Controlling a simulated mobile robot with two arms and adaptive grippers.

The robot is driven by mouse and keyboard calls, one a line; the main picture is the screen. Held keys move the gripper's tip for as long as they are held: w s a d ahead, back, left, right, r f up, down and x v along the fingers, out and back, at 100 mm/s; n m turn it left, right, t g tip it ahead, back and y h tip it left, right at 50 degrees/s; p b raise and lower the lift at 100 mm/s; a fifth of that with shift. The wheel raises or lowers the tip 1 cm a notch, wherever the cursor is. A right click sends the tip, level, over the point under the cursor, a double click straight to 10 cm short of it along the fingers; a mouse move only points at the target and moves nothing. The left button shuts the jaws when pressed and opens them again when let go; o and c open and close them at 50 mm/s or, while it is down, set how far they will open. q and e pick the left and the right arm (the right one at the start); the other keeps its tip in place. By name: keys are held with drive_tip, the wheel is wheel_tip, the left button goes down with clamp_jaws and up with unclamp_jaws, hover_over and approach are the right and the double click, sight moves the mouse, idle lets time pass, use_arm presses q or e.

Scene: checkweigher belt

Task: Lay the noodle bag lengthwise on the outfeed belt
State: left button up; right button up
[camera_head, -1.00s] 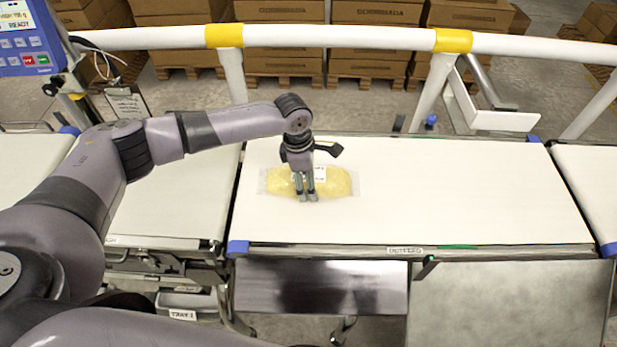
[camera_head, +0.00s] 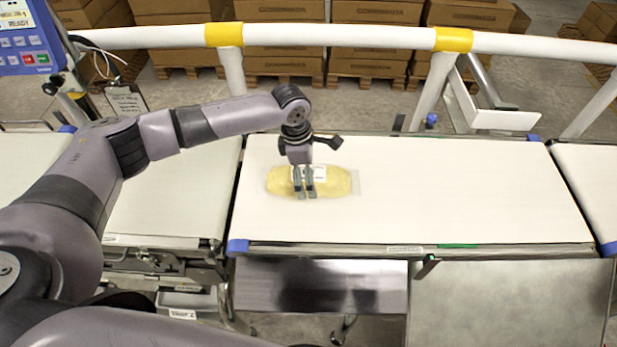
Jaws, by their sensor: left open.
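The noodle bag (camera_head: 334,182), a clear pack with yellow contents and a white label, lies flat on the white outfeed belt (camera_head: 450,190), near its left end. Its long side runs left to right, along the belt. My left gripper (camera_head: 306,196) points down over the bag's middle, its two fingers open and slightly apart in front of the bag. I cannot tell whether the fingertips touch it. The gripper hides part of the bag's label. My right gripper is not in view.
A white rail (camera_head: 370,37) with yellow bands runs behind the belt. Another belt (camera_head: 165,195) adjoins on the left and one (camera_head: 598,180) on the right. A blue-framed display (camera_head: 25,45) stands at the upper left. The belt's right part is clear.

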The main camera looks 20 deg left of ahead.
use_arm(q)
drive_tip(key=r, duration=0.3)
drive_tip(key=a+r, duration=0.1)
drive_tip(key=r, duration=0.2)
drive_tip(key=r+b, duration=0.1)
drive_tip(key=r, duration=0.3)
drive_tip(key=shift+s+a, duration=0.25)
